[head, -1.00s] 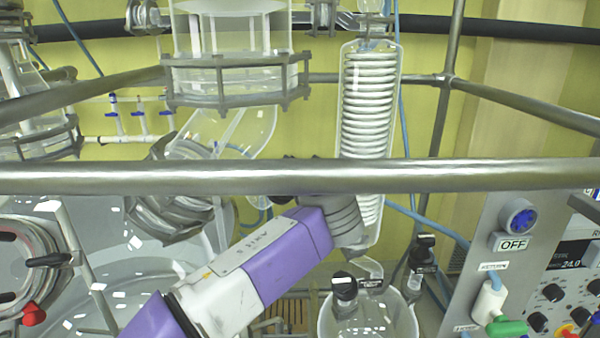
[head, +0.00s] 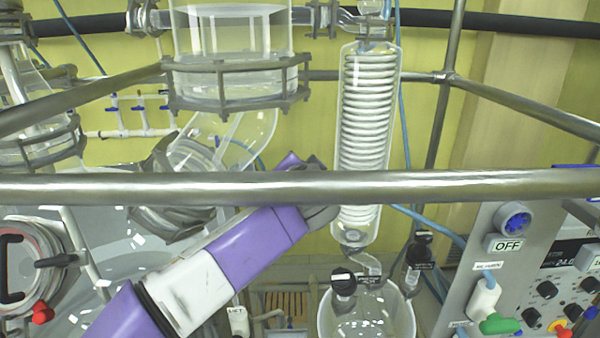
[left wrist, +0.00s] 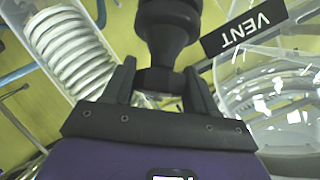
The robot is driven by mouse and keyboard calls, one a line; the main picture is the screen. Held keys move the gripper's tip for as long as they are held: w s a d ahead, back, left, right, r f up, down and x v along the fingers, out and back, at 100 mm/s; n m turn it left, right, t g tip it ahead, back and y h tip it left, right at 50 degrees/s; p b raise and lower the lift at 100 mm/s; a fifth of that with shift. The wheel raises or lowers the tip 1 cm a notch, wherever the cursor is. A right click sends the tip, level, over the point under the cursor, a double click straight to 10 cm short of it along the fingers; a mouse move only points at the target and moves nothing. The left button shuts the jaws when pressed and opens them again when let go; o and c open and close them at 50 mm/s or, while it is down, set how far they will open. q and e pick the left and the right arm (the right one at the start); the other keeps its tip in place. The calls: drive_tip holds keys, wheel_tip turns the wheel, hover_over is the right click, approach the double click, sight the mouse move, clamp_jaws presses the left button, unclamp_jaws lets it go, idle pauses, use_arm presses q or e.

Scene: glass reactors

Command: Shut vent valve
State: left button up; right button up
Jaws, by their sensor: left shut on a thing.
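The vent valve has a black round knob (left wrist: 168,28), beside a black tag reading VENT (left wrist: 245,32), upside down in the left wrist view. My left gripper (left wrist: 160,88) is shut on the knob's narrow black stem, with one finger on each side. In the head view my purple and white left arm reaches up from the lower left to behind the horizontal steel rail. There the rail and my wrist hide most of the gripper and the valve. My right gripper is in neither view.
The steel rail (head: 440,184) crosses in front of my left wrist. A glass coil condenser (head: 365,110) stands just right of it. Below are black-knobbed valves (head: 343,281) over a clear vessel (head: 380,318). A control panel (head: 510,270) is at right.

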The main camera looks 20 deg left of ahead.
use_arm(q)
drive_tip(key=o, duration=1)
drive_tip(key=shift+c, duration=0.2)
